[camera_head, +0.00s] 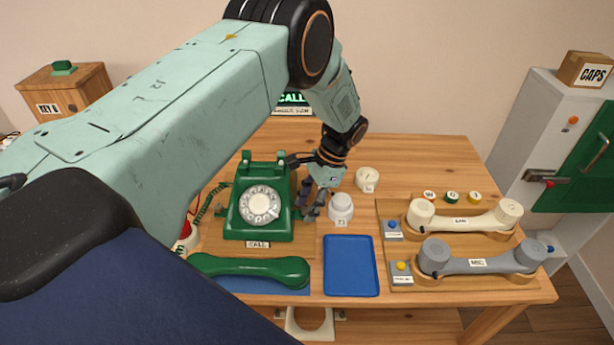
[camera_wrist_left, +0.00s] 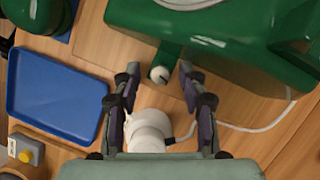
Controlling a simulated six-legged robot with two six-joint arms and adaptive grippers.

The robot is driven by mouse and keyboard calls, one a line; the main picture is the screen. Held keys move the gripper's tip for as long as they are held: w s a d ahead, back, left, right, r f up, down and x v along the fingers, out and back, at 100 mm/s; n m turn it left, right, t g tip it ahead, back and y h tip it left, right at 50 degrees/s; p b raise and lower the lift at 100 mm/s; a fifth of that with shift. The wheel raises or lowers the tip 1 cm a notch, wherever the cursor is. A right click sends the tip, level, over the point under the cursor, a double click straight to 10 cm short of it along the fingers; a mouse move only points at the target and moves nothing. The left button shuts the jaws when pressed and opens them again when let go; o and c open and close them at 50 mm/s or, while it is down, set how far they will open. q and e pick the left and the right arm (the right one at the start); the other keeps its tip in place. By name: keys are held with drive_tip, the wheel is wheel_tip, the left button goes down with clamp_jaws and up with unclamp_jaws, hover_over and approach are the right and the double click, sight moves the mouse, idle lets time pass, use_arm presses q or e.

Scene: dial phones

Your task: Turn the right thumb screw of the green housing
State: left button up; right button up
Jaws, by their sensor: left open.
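The green housing (camera_head: 260,205) is a dial phone standing on the wooden table, with a pale rotary dial on its front. My left gripper (camera_head: 314,205) points down at the housing's right side. In the wrist view the housing (camera_wrist_left: 215,50) fills the top right. A small white thumb screw (camera_wrist_left: 159,74) sits on a green tab at its side. The open left gripper (camera_wrist_left: 157,78) has one finger on each side of the screw, apparently without touching it. In the head view the gripper hides the screw. My right gripper is not in view.
A white round container (camera_head: 341,209) stands close right of the gripper, with another white one (camera_head: 367,179) behind it. A blue tray (camera_head: 351,266) lies in front. The green handset (camera_head: 250,270) lies before the housing. Cream (camera_head: 465,220) and grey (camera_head: 482,260) handsets rest at right.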

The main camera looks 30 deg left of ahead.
use_arm(q)
drive_tip(key=m+p, duration=0.1)
drive_tip(key=m, duration=0.1)
drive_tip(key=m+t+y+p, duration=0.1)
drive_tip(key=m, duration=0.1)
drive_tip(key=m+p, duration=0.2)
drive_tip(key=shift+s+d+r+m+t+y, duration=0.15)
drive_tip(key=shift+s+r+m+t+y, duration=0.15)
drive_tip(key=shift+m+t+y, duration=0.1)
drive_tip(key=shift+m+t+p, duration=0.3)
drive_tip(key=shift+m+p, duration=0.15)
drive_tip(key=shift+m, duration=0.25)
drive_tip(key=s+v, duration=0.1)
drive_tip(key=v, duration=0.7)
wheel_tip(320, 180, up, 10)
drive_tip(key=t+h+p, duration=0.1)
drive_tip(key=h, duration=0.3)
hover_over(306, 209)
